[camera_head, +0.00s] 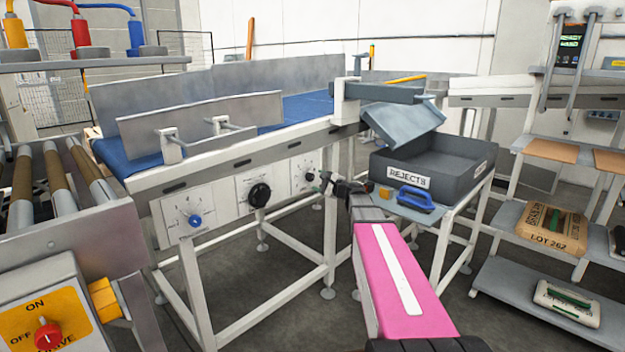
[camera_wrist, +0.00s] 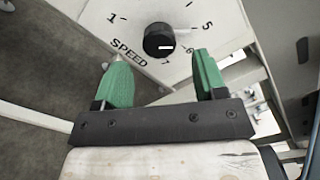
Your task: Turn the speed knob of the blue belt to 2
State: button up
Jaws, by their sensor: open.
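A round black knob (camera_wrist: 158,40) with a short white mark sits on a white dial plate (camera_wrist: 135,63) lettered SPEED in the wrist view. The numbers 1, 5, 6 and 7 are readable; the 2 is not visible. The mark lies on the knob's lower right, toward the 6 and 7 side. In the head view this appears to be the small right-hand knob (camera_head: 309,177) on the front of the blue belt (camera_head: 308,105). My gripper (camera_wrist: 158,82) has its green fingers apart and empty, just short of the knob. It also shows in the head view (camera_head: 324,181).
A larger black knob (camera_head: 259,195) and a blue knob (camera_head: 195,221) are on the same front. A REJECTS bin (camera_head: 440,165) and a blue-handled tool (camera_head: 416,199) stand right of my gripper. A red switch (camera_head: 47,335) is at lower left.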

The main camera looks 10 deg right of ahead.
aim_at(312, 178)
jog(key=x, duration=0.5)
jog(key=shift+s, duration=0.1)
jog(key=c, duration=0.9)
